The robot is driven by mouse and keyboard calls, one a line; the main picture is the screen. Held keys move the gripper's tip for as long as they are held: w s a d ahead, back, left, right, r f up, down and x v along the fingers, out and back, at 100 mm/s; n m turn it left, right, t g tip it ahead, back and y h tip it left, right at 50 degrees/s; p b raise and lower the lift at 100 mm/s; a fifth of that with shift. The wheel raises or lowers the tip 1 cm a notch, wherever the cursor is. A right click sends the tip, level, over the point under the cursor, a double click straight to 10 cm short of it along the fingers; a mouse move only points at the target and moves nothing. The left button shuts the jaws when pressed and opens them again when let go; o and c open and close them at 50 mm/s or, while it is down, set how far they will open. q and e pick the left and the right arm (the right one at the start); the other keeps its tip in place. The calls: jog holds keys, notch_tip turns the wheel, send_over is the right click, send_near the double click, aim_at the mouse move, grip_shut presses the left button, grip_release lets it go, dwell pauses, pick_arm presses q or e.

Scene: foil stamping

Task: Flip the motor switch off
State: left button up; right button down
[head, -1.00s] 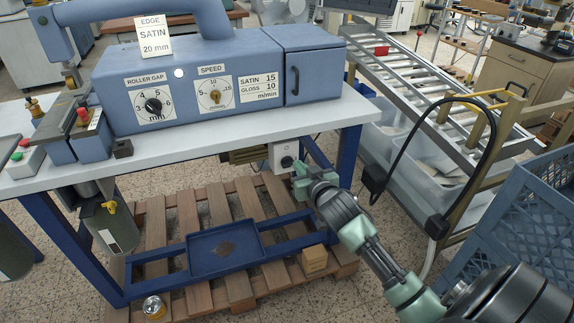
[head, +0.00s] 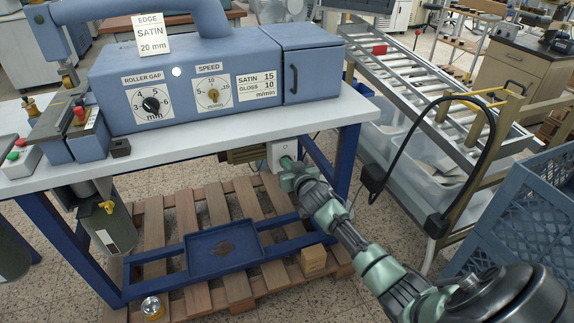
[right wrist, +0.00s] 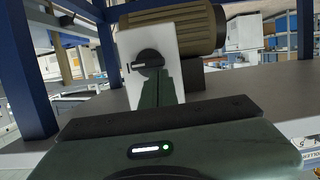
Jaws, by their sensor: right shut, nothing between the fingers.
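The motor switch is a white box (head: 276,150) under the right end of the machine table. My left gripper is not in view.
A ribbed brown motor (right wrist: 205,27) sits behind the switch. The blue table leg (head: 347,160) stands right of my gripper. A roller conveyor (head: 430,90) with a black cable loop and a blue crate (head: 520,215) are at the right. A wooden pallet (head: 185,220) lies below.

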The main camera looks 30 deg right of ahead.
jog(key=shift+a, duration=0.1)
dwell(0.4)
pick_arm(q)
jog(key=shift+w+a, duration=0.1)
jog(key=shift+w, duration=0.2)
pick_arm(e)
jog(key=shift+a+f+n+h, duration=0.1)
jog(key=shift+n+h, duration=0.2)
jog(key=shift+n, duration=0.3)
